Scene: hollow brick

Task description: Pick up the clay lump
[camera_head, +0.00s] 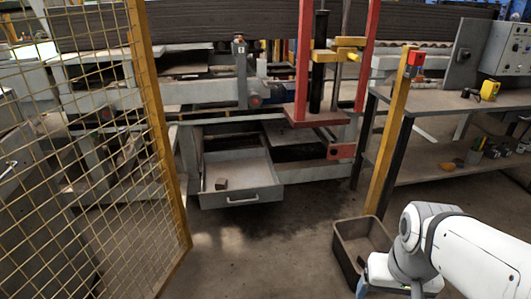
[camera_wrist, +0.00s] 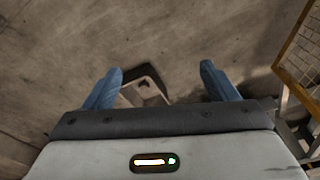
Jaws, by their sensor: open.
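A small grey-brown lump (camera_head: 221,184), which looks like the clay lump, lies in the open grey drawer (camera_head: 262,196) under the machine, towards its left side. My gripper (camera_wrist: 162,68) is open, with its two blue fingers apart and nothing held between them. In the head view my arm is at the lower right, well apart from the drawer, and the fingers are mostly out of sight. In the wrist view a dark-rimmed container (camera_wrist: 131,97) shows beyond the fingers, partly hidden by the gripper body, with a small dark shape inside that I cannot identify.
A dark open crate (camera_head: 345,262) stands on the floor beside my arm. A yellow post (camera_head: 392,140) and a workbench (camera_head: 450,101) are at the right. A yellow mesh fence (camera_head: 165,130) stands at the left. The floor in front of the drawer is clear.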

